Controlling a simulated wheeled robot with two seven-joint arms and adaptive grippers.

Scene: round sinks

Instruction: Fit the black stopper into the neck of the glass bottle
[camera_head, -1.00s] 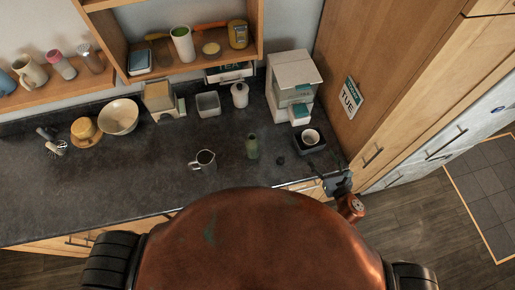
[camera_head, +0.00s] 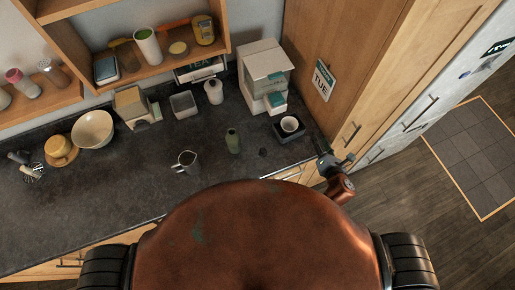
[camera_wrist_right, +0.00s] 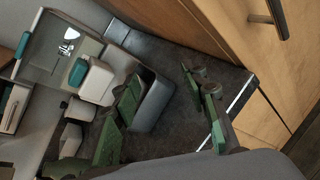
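The green glass bottle (camera_head: 233,141) stands upright on the dark counter in the head view. The small black stopper (camera_head: 263,152) lies on the counter to the right of the bottle, apart from it. My right gripper (camera_head: 326,160) is at the counter's right end, well to the right of both. I cannot make out the bottle or stopper in the wrist view. My left gripper is not in view.
A tall wooden cabinet (camera_head: 345,60) borders the right side. The counter's left middle is clear.

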